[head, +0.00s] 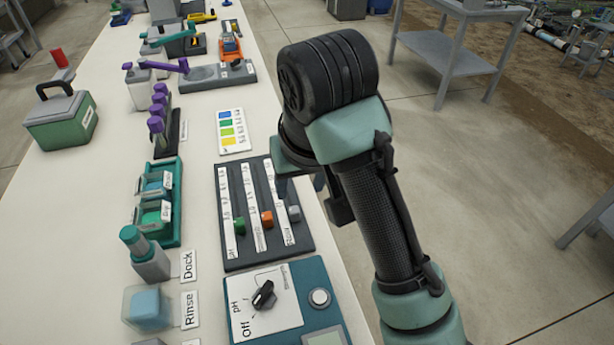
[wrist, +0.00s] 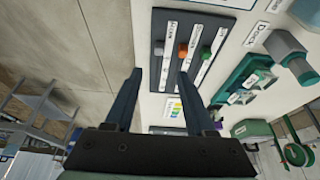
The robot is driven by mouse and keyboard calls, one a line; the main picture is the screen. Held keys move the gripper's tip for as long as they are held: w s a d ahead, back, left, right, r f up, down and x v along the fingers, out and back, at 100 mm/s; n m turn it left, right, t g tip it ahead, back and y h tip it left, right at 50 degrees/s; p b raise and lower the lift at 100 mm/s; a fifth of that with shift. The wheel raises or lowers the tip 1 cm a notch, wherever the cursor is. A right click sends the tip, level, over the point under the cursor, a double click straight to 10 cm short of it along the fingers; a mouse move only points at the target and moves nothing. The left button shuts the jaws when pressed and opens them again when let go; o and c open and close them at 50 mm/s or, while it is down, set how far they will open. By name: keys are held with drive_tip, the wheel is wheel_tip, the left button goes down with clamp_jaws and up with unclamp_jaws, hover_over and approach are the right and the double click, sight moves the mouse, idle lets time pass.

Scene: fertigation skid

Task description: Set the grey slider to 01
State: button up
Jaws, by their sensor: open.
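The grey slider (head: 294,213) is the right-hand knob on a dark panel (head: 262,258) with three white-scaled tracks, near the end of its track closest to me. It also shows in the wrist view (wrist: 158,48), beyond my fingertips. An orange slider (head: 267,219) and a green slider (head: 239,225) sit on the other two tracks. The scale marks are too small to read. My gripper (wrist: 161,72) is open and empty, and its fingers point toward the panel. In the head view my arm hides most of it and the far right edge of the panel.
A teal box with a black pH knob (head: 263,295) stands just nearer than the panel. A teal tray (head: 177,228) with small containers lies to its left. A colour chart (head: 233,131) lies beyond it. Open floor is to the right of the bench.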

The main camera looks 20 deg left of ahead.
sight(294, 210)
drive_tip(key=b+x, duration=0.5)
drive_tip(key=x, duration=0.8)
drive_tip(key=shift+w+r, duration=0.15)
drive_tip(key=shift+a, duration=0.1)
clamp_jaws()
idle(0.9)
